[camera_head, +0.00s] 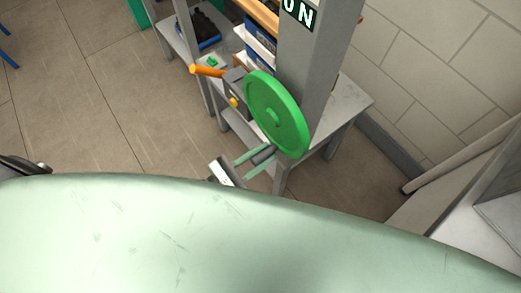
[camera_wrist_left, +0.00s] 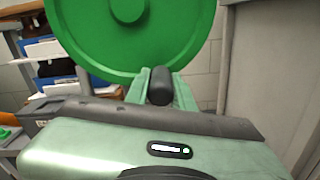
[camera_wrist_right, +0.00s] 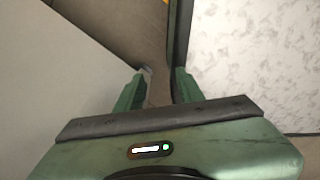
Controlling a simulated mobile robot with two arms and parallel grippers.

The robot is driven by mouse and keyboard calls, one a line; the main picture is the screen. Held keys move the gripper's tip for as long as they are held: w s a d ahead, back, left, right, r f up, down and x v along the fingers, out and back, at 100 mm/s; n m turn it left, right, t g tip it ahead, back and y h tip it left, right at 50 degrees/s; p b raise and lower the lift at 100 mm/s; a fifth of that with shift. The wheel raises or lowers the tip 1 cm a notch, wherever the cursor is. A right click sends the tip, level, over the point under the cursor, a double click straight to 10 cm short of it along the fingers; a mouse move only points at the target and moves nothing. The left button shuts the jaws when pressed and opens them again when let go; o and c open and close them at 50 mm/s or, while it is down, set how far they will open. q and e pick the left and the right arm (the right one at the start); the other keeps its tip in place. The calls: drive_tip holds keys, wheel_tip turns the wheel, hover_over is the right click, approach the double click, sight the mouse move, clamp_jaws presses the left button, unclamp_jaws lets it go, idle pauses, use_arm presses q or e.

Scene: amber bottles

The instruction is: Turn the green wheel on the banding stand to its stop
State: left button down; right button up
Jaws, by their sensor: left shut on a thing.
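The green wheel (camera_head: 276,113) stands upright on the grey banding stand (camera_head: 312,70), its face turned towards me. In the left wrist view the wheel (camera_wrist_left: 125,40) fills the upper middle, with its round hub near the top. A dark handle knob (camera_wrist_left: 160,86) sticks out from its lower rim. My left gripper (camera_head: 259,160) is at the wheel's lower edge, its fingers closed around the knob, which also shows in the left wrist view between the fingertips (camera_wrist_left: 160,84). My right gripper (camera_wrist_right: 160,82) shows only in its own wrist view, fingers apart with nothing between them.
An orange lever (camera_head: 207,71) projects left of the wheel. Shelves behind hold a blue tray (camera_head: 206,42) with dark items and white-and-blue boxes (camera_head: 256,50). A grey table (camera_head: 345,103) stands around the post. Open tiled floor lies at the left; a block wall is at the right.

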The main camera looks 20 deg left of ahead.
use_arm(q)
drive_tip(key=shift+d, duration=0.1)
idle(0.3)
drive_tip(key=c, duration=1.2)
unclamp_jaws()
drive_tip(key=shift+s, duration=0.1)
